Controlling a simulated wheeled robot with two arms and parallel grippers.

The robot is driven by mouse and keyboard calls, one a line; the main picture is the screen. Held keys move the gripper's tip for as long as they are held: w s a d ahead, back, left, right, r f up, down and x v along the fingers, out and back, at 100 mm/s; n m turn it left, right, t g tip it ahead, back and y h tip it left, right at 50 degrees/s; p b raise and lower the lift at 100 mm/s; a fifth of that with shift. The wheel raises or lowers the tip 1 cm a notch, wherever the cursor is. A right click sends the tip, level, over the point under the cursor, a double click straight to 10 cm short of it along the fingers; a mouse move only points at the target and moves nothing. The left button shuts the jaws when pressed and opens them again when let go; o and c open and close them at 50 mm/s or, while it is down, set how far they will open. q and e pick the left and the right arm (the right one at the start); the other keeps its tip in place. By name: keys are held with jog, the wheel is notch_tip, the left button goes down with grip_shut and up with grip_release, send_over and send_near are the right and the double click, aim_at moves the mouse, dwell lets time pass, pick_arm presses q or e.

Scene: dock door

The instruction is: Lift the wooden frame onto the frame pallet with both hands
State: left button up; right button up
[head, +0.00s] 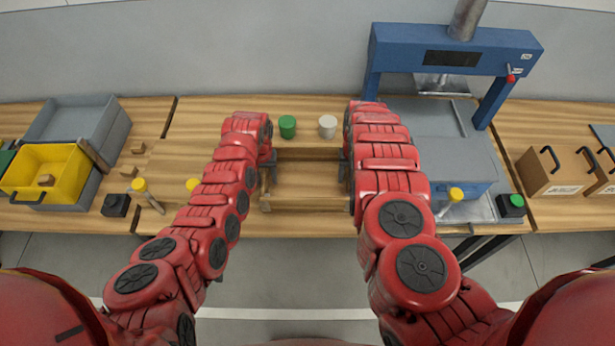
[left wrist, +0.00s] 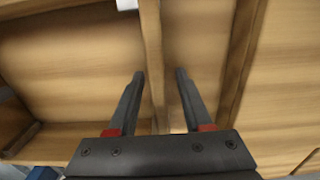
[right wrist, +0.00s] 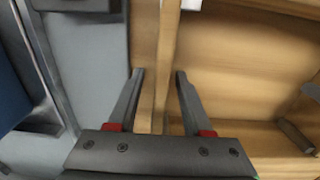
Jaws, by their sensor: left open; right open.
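The wooden frame (head: 306,206) lies flat on the middle of the bench, between my two arms. My left gripper (head: 268,166) is at its left side. In the left wrist view the frame's left bar (left wrist: 152,45) passes between the open fingers (left wrist: 160,75). My right gripper (head: 344,168) is at its right side. In the right wrist view the right bar (right wrist: 168,45) runs between the open fingers (right wrist: 159,75). Neither gripper visibly clamps its bar. My forearms partly hide the frame's sides in the head view. I cannot make out the frame pallet for certain.
A green cylinder (head: 287,126) and a white cylinder (head: 327,126) stand just behind the frame. A blue press (head: 455,52) stands at the right. A yellow bin (head: 42,170) and a grey bin (head: 78,122) are at the left. A cardboard box (head: 556,172) is far right.

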pick_arm(q)
jog(key=shift+f, duration=0.1)
jog(key=shift+c, duration=0.3)
pick_arm(e)
jog(key=shift+f, duration=0.1)
jog(key=shift+c, duration=0.3)
pick_arm(q)
grip_shut()
pick_arm(e)
grip_shut()
dwell(0.5)
